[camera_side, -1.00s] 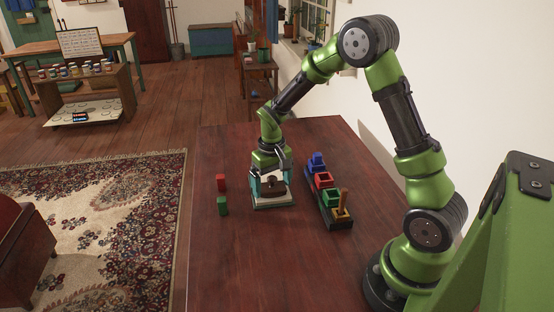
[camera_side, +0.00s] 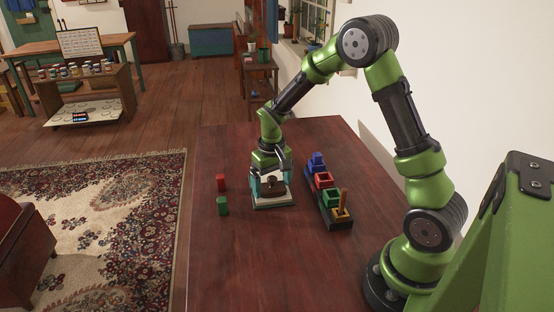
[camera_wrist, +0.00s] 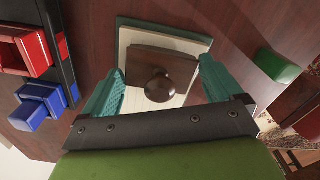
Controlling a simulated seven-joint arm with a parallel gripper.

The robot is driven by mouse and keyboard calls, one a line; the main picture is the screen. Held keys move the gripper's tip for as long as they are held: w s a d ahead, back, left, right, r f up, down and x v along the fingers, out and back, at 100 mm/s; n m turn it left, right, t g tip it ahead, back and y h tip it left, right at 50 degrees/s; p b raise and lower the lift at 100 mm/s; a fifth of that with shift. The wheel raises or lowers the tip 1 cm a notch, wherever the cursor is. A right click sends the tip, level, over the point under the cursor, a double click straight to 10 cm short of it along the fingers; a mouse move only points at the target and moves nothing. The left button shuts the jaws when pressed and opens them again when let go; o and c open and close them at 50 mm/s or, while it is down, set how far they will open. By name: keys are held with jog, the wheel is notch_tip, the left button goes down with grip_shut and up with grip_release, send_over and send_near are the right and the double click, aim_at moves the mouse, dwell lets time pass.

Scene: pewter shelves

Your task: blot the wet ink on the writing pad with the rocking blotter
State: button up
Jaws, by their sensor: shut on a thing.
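The rocking blotter (camera_side: 272,184) is dark brown with a round knob on top. It also shows in the wrist view (camera_wrist: 158,86). My gripper (camera_side: 271,181) points down with its teal fingers on either side of the blotter, shut on it. The writing pad (camera_side: 274,206) is a pale sheet on a teal-edged base, directly under the blotter; in the wrist view its pale surface and teal edge (camera_wrist: 190,36) show around it. I cannot tell whether the blotter's underside touches the pad. No wet ink is visible; the blotter and fingers hide part of the pad.
A dark rack (camera_side: 334,223) with blue, red and green pieces and a tan post stands close to the right of the pad. A red block (camera_side: 221,182) and a green block (camera_side: 222,206) stand to its left. The front of the dark red table (camera_side: 270,265) is clear.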

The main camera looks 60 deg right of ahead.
jog(key=shift+r, duration=3.5)
